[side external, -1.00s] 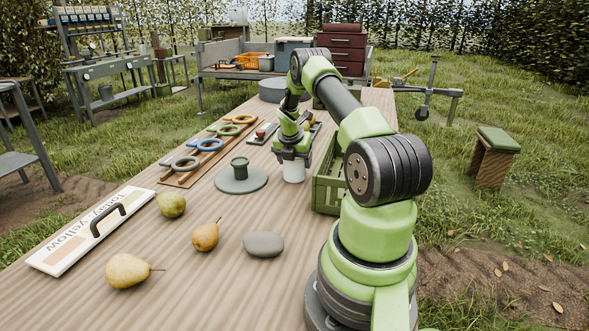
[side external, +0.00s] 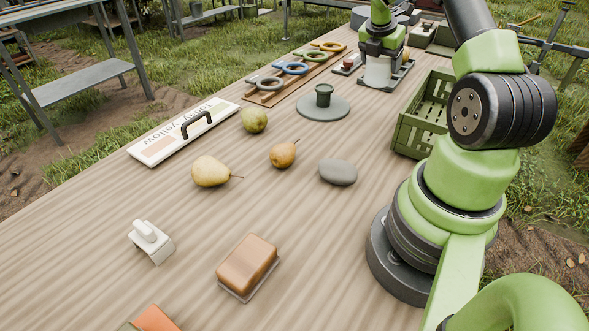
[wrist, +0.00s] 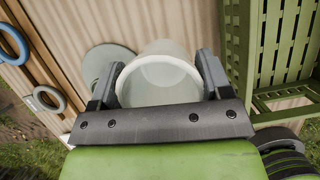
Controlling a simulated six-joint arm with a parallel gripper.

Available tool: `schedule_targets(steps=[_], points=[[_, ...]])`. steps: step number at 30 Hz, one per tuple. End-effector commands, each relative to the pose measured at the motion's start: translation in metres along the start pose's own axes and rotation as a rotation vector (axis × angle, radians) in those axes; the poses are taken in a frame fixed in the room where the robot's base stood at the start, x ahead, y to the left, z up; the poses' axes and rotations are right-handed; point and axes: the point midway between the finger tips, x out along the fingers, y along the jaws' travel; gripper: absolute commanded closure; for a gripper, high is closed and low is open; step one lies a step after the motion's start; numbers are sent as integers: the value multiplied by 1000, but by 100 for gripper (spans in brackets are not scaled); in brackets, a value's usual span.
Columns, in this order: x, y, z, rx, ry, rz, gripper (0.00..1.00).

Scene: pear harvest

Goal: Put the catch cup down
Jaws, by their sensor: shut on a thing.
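The catch cup (side external: 377,73) is a pale, translucent white cup. My gripper (side external: 381,48) is shut on it near the back of the table in the side view. In the wrist view my gripper's two dark fingers (wrist: 158,88) press on opposite sides of the cup (wrist: 160,80), whose round rim faces the camera. In the side view the cup is at a dark green-grey tray (side external: 400,75). I cannot tell whether its base touches the tray, as the wrist view hides what lies beneath it.
The green slatted crate (side external: 424,112) stands to the right. A ring rack (side external: 300,68) is further left. Pears, a grey stone (side external: 338,172) and a brown block (side external: 247,262) lie nearer the camera.

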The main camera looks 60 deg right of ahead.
Motion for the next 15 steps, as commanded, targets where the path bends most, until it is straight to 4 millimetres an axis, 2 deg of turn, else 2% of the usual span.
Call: schedule_targets(steps=[5,8,9,12,15], points=[[-20,33,-59,149,0,-66,51],[-37,49,-106,292,-2,-126,51],[-45,54,-127,360,-2,-154,51],[-66,59,-180,538,-3,-228,51],[-88,55,-233,726,-3,-306,51]])
